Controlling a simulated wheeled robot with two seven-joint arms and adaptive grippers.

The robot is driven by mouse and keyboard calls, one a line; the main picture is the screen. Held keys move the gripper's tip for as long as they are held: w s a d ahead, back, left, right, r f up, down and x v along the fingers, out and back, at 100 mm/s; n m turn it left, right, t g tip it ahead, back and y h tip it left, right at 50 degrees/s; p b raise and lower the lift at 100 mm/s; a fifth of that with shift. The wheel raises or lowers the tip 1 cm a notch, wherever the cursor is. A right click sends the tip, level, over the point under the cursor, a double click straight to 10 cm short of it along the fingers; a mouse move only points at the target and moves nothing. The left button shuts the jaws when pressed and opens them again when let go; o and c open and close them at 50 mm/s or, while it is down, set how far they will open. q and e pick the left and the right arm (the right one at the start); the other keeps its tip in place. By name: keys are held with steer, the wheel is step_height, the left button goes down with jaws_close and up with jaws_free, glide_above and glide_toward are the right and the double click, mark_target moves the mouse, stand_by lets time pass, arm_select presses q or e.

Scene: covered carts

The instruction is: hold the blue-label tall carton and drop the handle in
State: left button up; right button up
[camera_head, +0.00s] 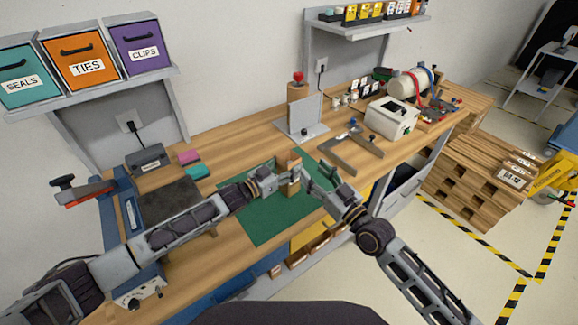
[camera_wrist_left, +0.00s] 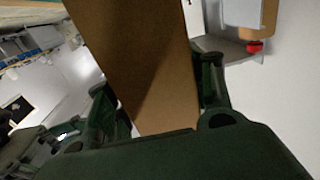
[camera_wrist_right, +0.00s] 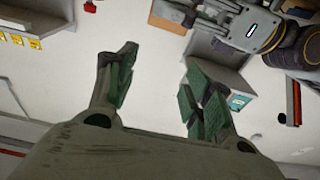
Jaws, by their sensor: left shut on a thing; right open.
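A tall tan carton (camera_head: 292,174) is held upright above the green mat; it fills the middle of the left wrist view (camera_wrist_left: 145,65). I cannot make out a blue label on it. My left gripper (camera_head: 284,182) is shut on the carton, with a finger on each side. My right gripper (camera_head: 316,182) is just right of the carton. In the right wrist view the right gripper (camera_wrist_right: 157,78) is open and empty, its green-padded fingers apart. A brown surface, probably the carton (camera_wrist_right: 172,14), shows beyond its fingers. I cannot pick out the handle.
The green mat (camera_head: 258,222) lies on the wooden bench under my grippers. A grey stand with a red knob (camera_head: 299,76), a grey angled bracket (camera_head: 352,152) and a white box (camera_head: 391,118) stand behind and right. Pink (camera_head: 190,157) and teal (camera_head: 196,172) blocks lie left.

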stand_by(0.3)
stand_by(0.7)
arm_select(q)
steer(key=o, duration=1.1)
steer(key=shift+c, duration=0.2)
steer(key=shift+s+a, duration=0.1)
steer(key=v, duration=1.1)
steer(key=shift+s+a, duration=0.25)
steer(key=shift+a, duration=0.05)
